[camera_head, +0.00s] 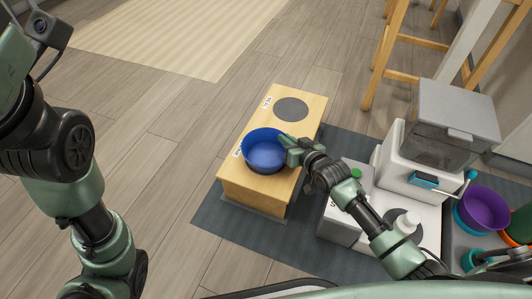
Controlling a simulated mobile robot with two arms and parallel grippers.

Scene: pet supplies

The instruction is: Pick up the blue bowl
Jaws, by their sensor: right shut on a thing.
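The blue bowl (264,155) is at the near end of the wooden stand (235,189). It looks upright and empty inside. My right gripper (287,146) is at the bowl's right rim, shut on that rim. The fingertips are small and partly merged with the rim in the picture. I cannot tell whether the bowl's base touches the stand or is slightly raised. My left arm comes down the left side of the picture, and its gripper is not in view.
A dark round spot (291,109) marks the stand's far end. A dark mat (225,219) lies under the stand. A white dispenser with a grey top (447,121) stands at right, beside a purple bowl (484,209). A wooden stool (386,55) is behind. The floor at left is clear.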

